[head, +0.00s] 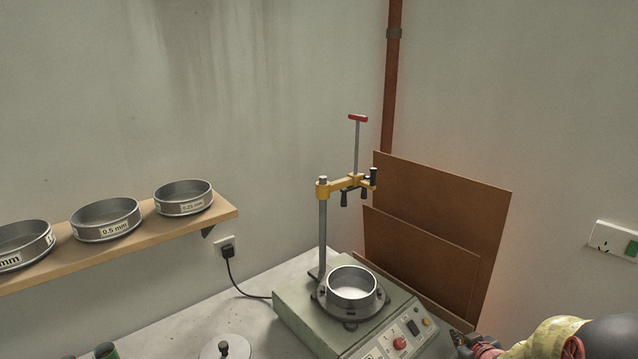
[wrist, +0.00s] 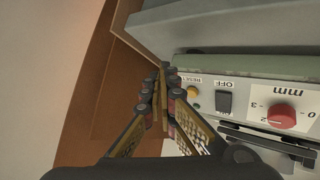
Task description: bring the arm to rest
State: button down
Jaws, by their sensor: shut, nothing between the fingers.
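My gripper (wrist: 162,75) is shut and empty in the wrist view, its fingertips together beside the front panel of the grey-green sieve shaker (wrist: 245,68). In the head view my gripper (head: 459,337) shows at the lower right edge, just right of the shaker (head: 300,320), with part of my arm behind it. I cannot tell whether it touches the shaker. A metal pan or sieve (head: 352,285) sits on top of the shaker, with pale material inside. A yellow clamp arm (head: 345,184) on a post stands above it.
A wooden shelf (head: 120,240) at left holds three labelled sieves (head: 183,197). Brown boards (head: 440,215) lean on the wall behind the shaker. A round lid with a knob (head: 226,349) lies on the bench (head: 175,328). A cable (head: 240,285) runs from a wall socket to the shaker.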

jog(key=s+r+m+g+h, duration=0.2)
jog(key=s+m+g, duration=0.3)
jog(key=s, duration=1.1)
jog(key=s+a+r+n+y, duration=0.1)
jog(key=s+a+r, duration=0.7)
jog(key=a, duration=0.3)
jog(key=s+a+r+n+y, duration=0.1)
jog(key=s+a+r+y, duration=0.1)
jog(key=s+a+r, duration=0.6)
jog(key=a+r, duration=0.2)
jog(key=a, duration=0.2)
jog(key=shift+s+r, duration=0.25)
jog(key=shift+s, duration=0.15)
jog(key=c, duration=2.6)
grip_release()
